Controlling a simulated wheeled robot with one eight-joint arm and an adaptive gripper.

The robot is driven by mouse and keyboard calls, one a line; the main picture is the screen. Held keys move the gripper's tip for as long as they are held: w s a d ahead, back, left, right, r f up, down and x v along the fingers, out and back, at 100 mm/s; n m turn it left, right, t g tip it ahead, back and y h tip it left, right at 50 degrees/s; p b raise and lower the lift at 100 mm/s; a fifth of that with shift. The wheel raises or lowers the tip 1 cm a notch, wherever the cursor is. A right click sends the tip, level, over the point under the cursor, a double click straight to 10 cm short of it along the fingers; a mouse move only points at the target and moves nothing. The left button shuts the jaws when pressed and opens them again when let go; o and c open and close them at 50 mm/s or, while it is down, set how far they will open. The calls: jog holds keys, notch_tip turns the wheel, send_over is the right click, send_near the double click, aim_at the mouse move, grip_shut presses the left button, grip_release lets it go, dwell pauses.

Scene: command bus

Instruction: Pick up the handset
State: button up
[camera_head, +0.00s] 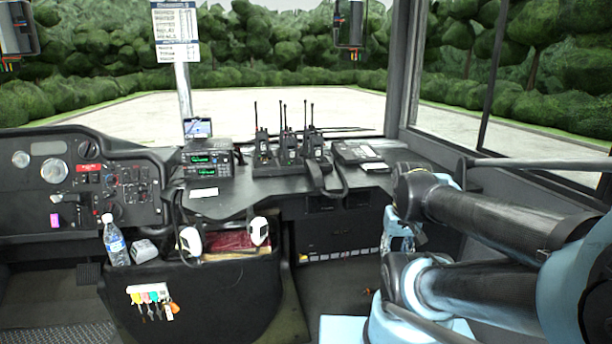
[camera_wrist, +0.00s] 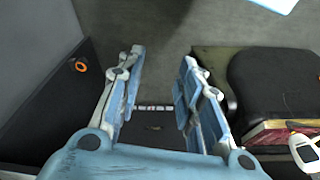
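Several things could be the handset, and I cannot tell which one is meant. A white handset-like device (camera_head: 190,241) sits at the left of the black console's top, and a second one (camera_head: 259,231) sits to its right. One white device also shows at the right edge of the wrist view (camera_wrist: 305,152). A black curved handset-like piece (camera_head: 320,178) hangs over the dash edge below the radios. My gripper (camera_wrist: 163,60) is open and empty, its two light blue fingers apart. In the head view my gripper (camera_head: 399,240) is right of the console, away from these devices.
Upright radios (camera_head: 288,148) with antennas stand on the dash shelf (camera_head: 262,193). A red book (camera_head: 222,242) lies in the console (camera_head: 215,300), with a water bottle (camera_head: 115,243) at its left. Keys (camera_head: 152,300) hang on its front. Open floor (camera_head: 340,285) lies right of it.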

jog(key=o, duration=0.4)
jog(key=shift+r, duration=0.1)
jog(key=shift+o, duration=1)
jog(key=shift+w+a+r, duration=0.1)
jog(key=shift+a+r, duration=0.05)
jog(key=shift+r, duration=0.35)
jog(key=shift+w+a+r, duration=0.1)
jog(key=shift+r, duration=0.4)
jog(key=w+a+r+n+t, duration=0.1)
jog(key=w+a+r, duration=0.6)
jog(key=w+r, duration=0.45)
jog(key=w+a+r+n+t, duration=0.1)
jog(key=w+a+r, duration=0.65)
jog(key=w, duration=0.65)
jog(key=w+a+r+n+y, duration=0.1)
jog(key=w+a+r, duration=0.3)
jog(key=w+a, duration=0.4)
send_near(314, 168)
jog(key=x, duration=0.5)
jog(key=shift+w+a, duration=0.25)
jog(key=shift+a, duration=0.1)
jog(key=shift+d+x, duration=0.2)
jog(key=shift+x, duration=1.25)
jog(key=shift+d+x, duration=0.2)
jog(key=shift+x, duration=1.25)
